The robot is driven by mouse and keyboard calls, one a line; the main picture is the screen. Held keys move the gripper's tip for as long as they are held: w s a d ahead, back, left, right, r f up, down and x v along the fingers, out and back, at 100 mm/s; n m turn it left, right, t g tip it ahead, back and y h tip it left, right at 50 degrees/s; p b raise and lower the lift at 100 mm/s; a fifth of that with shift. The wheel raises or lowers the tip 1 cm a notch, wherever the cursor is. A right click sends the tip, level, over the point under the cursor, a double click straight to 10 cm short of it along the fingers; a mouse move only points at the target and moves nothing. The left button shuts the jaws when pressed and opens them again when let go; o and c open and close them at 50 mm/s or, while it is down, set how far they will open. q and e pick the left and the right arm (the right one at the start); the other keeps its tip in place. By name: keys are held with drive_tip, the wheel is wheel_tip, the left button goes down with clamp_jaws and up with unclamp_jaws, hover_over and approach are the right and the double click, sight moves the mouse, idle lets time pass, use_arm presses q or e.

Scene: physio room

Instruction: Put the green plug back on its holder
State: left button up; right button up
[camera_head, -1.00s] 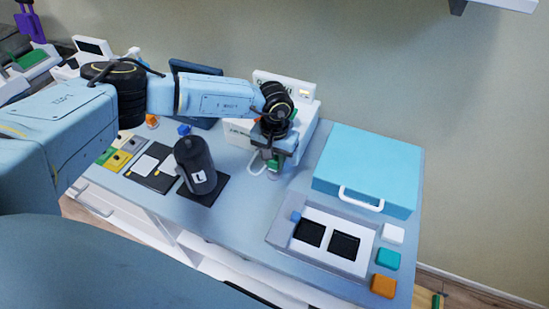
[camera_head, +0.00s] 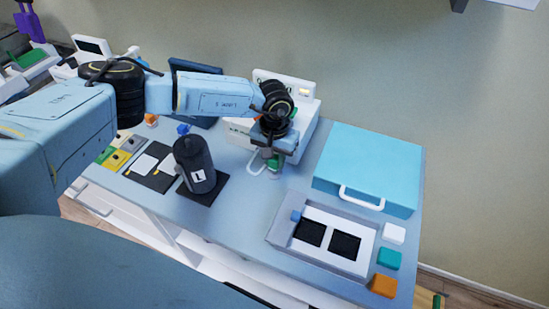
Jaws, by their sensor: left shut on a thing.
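My left gripper (camera_head: 273,157) points down in front of the white device at the back of the table. It is shut on the green plug (camera_head: 272,164), which shows as a small green patch between and below the fingers. A small grey piece shows just under the plug, close to the table; I cannot tell whether the plug touches it. A white cable loop (camera_head: 256,164) lies to the left of the plug. I cannot tell which part is the holder. My right gripper is not in view.
The white device (camera_head: 240,131) stands behind the gripper. A dark bottle marked L (camera_head: 195,165) stands on a black mat to the left. A turquoise case (camera_head: 368,165) and a grey tray (camera_head: 281,236) with black pads are to the right. Small coloured blocks line the right edge.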

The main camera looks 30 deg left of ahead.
use_arm(q)
drive_tip(key=shift+f+b, duration=1.05)
drive_tip(key=shift+f, duration=0.1)
idle(0.9)
idle(0.4)
drive_tip(key=o, duration=1.3)
drive_tip(key=shift+r, duration=0.2)
drive_tip(key=shift+r+p, duration=2.05)
drive_tip(key=shift+r, duration=1.3)
